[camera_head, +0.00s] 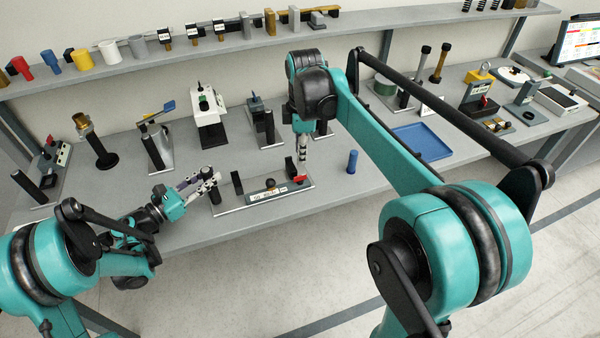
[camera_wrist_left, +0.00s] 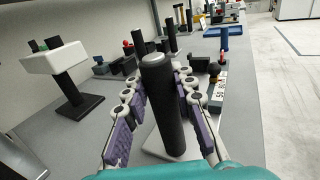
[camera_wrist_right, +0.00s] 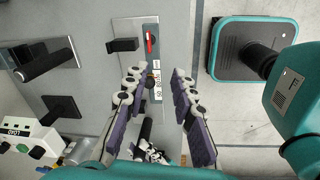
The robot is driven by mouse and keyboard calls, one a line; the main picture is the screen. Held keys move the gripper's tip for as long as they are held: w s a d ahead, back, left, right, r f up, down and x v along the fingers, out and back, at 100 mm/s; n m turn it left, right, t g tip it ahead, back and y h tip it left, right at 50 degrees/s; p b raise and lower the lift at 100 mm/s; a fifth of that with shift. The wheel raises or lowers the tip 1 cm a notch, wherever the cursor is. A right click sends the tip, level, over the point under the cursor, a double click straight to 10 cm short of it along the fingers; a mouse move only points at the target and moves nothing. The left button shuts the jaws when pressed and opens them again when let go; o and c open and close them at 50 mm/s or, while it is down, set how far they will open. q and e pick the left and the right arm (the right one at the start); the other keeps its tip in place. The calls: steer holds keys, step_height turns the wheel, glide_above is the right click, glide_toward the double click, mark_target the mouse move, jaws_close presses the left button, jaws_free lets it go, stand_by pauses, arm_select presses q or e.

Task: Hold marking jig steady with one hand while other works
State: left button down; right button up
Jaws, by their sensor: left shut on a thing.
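The marking jig (camera_head: 262,199) lies near the bench's front edge: a long light plate with dark uprights, a label, a dark knob and a red part (camera_wrist_right: 149,43). My left gripper (camera_head: 211,179) is shut on a black upright post at its left end; the left wrist view shows this post (camera_wrist_left: 162,105) between the fingers (camera_wrist_left: 158,78). My right gripper (camera_head: 302,165) points down above the jig's right end, near the red part. In the right wrist view its fingers (camera_wrist_right: 158,73) are apart with nothing between them, and the jig's label (camera_wrist_right: 157,86) shows beyond.
A blue cylinder (camera_head: 352,161) stands right of the jig, with a blue tray (camera_head: 420,141) further right. Several fixtures stand behind, including a white-topped stand (camera_head: 209,106). A shelf (camera_head: 245,45) with small parts runs along the wall. The floor in front is clear.

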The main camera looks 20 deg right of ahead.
mark_target(300, 179)
steer(key=w+f+n, duration=0.1)
steer(key=f, duration=0.3)
steer(key=w+f+n, duration=0.1)
steer(key=f, duration=0.4)
steer(key=w+d+f+n+g, duration=0.1)
steer(key=w+f, duration=0.1)
steer(key=f, duration=0.2)
steer(key=shift+d+f, duration=0.1)
steer(key=shift+f, duration=0.15)
jaws_close()
